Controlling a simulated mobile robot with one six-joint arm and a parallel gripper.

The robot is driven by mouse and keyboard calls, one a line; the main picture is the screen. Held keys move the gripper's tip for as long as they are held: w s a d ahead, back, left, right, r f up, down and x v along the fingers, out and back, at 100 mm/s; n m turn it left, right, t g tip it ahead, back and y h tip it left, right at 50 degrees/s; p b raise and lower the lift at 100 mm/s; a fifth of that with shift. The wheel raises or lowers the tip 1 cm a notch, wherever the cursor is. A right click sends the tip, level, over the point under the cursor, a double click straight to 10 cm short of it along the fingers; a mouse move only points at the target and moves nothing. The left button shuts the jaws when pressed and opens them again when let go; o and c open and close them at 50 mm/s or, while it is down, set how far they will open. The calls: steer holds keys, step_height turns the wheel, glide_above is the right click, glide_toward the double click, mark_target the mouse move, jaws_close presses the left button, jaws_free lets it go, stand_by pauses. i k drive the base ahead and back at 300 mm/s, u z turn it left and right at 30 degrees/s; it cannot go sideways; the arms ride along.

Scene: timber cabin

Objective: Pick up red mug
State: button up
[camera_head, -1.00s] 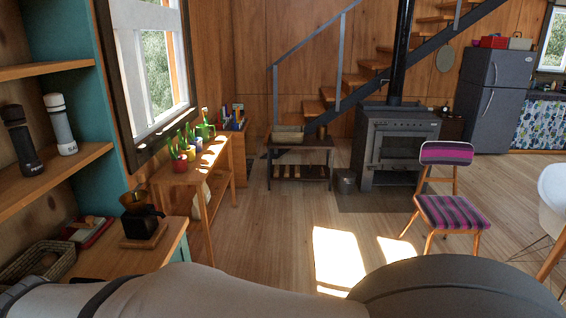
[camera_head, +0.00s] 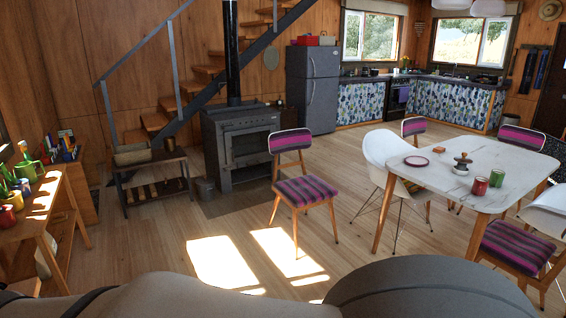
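A small red mug (camera_head: 480,186) stands upright on the white dining table (camera_head: 432,184) at the right. It is close to the table's near edge. A green mug (camera_head: 497,178) stands just behind it to the right. Whether the red mug has a handle is too small to tell. My arm's links cross the bottom of the view, well short of the table. My gripper is not in view, so its state is hidden.
A white chair (camera_head: 388,160) and striped chairs (camera_head: 305,190) stand around the table. A wood stove (camera_head: 240,140) stands at the back. The sunlit floor (camera_head: 225,262) between is clear.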

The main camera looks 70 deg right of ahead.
mark_target(480, 188)
steer(key=z, duration=3.95)
steer(key=i, duration=3.75)
steer(key=u, duration=0.1)
